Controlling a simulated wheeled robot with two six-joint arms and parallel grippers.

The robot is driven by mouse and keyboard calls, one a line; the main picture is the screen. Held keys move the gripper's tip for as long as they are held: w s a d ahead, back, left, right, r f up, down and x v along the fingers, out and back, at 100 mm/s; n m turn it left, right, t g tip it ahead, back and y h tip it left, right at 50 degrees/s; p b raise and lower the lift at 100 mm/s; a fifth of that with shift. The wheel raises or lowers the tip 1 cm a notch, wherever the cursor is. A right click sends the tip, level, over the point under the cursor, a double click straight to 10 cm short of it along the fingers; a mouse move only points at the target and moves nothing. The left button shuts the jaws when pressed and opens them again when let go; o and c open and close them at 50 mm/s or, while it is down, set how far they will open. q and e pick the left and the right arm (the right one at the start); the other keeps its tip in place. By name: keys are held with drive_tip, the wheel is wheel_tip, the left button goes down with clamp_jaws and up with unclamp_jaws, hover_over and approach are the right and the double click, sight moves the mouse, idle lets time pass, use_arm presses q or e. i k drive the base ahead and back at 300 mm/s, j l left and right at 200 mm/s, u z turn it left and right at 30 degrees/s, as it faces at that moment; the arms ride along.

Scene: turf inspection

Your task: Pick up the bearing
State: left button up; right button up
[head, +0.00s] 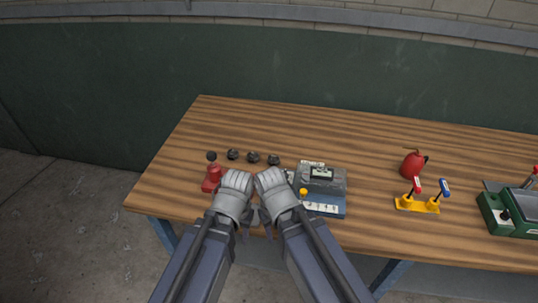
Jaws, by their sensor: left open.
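Three small dark round pieces, which look like bearings, lie in a row on the wooden table: the left one (233,154), the middle one (253,157) and the right one (274,160). I cannot tell which one the task means. My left gripper (238,180) is open over the table's front part, just in front of the row. My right gripper (270,179) is beside it, close to the grey and blue device; its fingers are too small and unclear to read. Neither gripper visibly holds anything.
A red tool with a black knob (211,178) stands left of my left gripper. A grey and blue device (322,192) is right of my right gripper. Farther right are a red canister (413,164), a yellow lever base (417,205) and a green device (507,214). The table's back is clear.

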sight(273, 160)
drive_tip(key=z, duration=1.5)
drive_tip(key=k+j+z, duration=0.15)
drive_tip(key=k+j, duration=0.95)
drive_tip(key=i+j, duration=0.3)
drive_tip(key=j, duration=0.1)
